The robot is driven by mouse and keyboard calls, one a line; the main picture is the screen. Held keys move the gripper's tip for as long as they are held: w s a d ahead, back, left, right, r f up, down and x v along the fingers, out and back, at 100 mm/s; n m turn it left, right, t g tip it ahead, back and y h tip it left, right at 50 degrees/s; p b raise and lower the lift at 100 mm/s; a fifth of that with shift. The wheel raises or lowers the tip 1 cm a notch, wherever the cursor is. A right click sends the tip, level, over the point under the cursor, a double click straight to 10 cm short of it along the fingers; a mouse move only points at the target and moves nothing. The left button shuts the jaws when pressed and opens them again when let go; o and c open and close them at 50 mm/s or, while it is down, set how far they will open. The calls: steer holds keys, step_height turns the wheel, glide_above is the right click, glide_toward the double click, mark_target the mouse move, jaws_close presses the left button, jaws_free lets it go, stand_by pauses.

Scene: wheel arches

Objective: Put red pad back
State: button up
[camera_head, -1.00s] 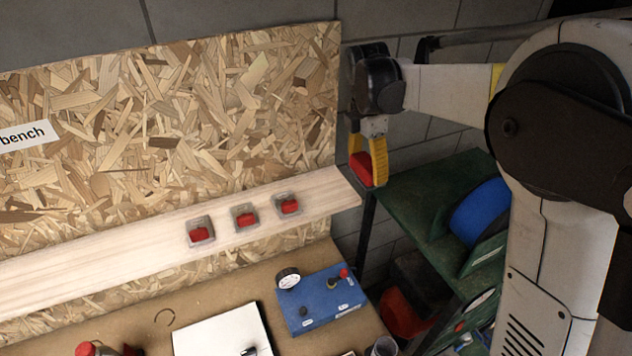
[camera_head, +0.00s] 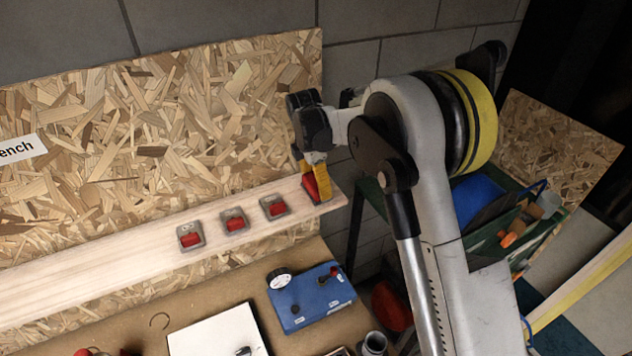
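My gripper (camera_head: 316,188) has yellow fingers and is shut on a red pad (camera_head: 311,188). It is at the right end of the pale wooden shelf (camera_head: 120,247). The pad is partly hidden by the fingers, and I cannot tell whether it touches the shelf. Several grey holders with red pads are on the shelf: the left pad (camera_head: 191,240), the middle pad (camera_head: 234,223) and the right pad (camera_head: 276,209). My gripper is to the right of the right pad. I cannot see clearly whether a holder lies under my gripper.
A chipboard panel (camera_head: 180,130) stands behind the shelf. Below the shelf, a blue box (camera_head: 312,300) with a gauge and a white board (camera_head: 215,330) are on the bench. A green rack (camera_head: 370,192) stands to the right, near my arm.

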mark_target(312, 183)
steer(key=shift+s+d+r, duration=0.1)
steer(key=shift+s, duration=0.05)
steer(key=o, duration=1)
steer(key=shift+f, duration=0.2)
steer(key=shift+o, duration=0.2)
step_height(312, 183, up, 12)
steer(key=a+b, duration=0.1)
steer(key=s+d+r+m+t, duration=0.1)
steer(key=s+d+r+m, duration=0.4)
steer(key=s+r, duration=0.15)
steer(key=s+d+f+m+t, duration=0.1)
steer(key=s+d+m+t, duration=0.1)
steer(key=s+m, duration=0.4)
steer(key=s+d+f+m+t, duration=0.1)
steer(key=s+d+m, duration=0.3)
steer(key=s, duration=0.7)
steer(key=s+d+f+m+t+y, duration=0.1)
steer(key=s+d+f+m+t, duration=0.1)
steer(key=s+m, duration=0.5)
steer(key=shift+s+d+m+t, duration=0.3)
steer(key=shift+s+d, duration=0.6)
steer(key=shift+s, duration=0.1)
